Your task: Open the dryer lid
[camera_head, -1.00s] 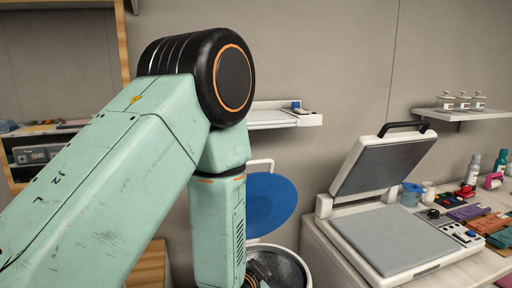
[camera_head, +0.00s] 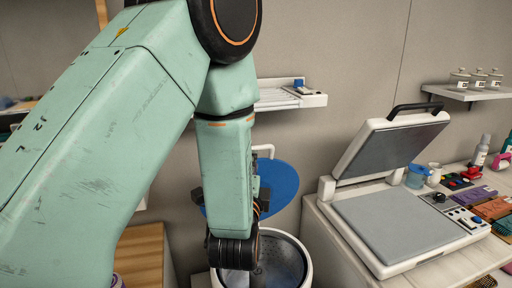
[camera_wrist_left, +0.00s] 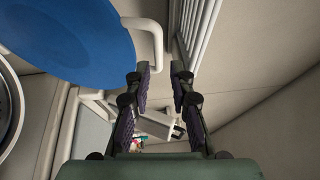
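The dryer is a white round tub (camera_head: 302,270) with a dark inside, low in the middle of the head view. Its blue round lid (camera_head: 283,184) stands raised against the wall behind the tub, with a white loop handle (camera_head: 264,149) at its top. The wrist view shows the lid (camera_wrist_left: 70,35) at upper left and the handle (camera_wrist_left: 155,30) near the top. My left gripper (camera_wrist_left: 160,72) is open and empty, its fingertips just short of the handle and apart from it. In the head view my left arm hides most of that gripper. My right gripper is not in view.
A heat press (camera_head: 395,225) with its top raised stands on a white counter (camera_head: 335,248) at right, with bottles and coloured swatches beside it. A wall shelf (camera_head: 285,98) is above the lid. Another shelf (camera_head: 470,93) holds jars. Wooden furniture (camera_head: 142,258) is at lower left.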

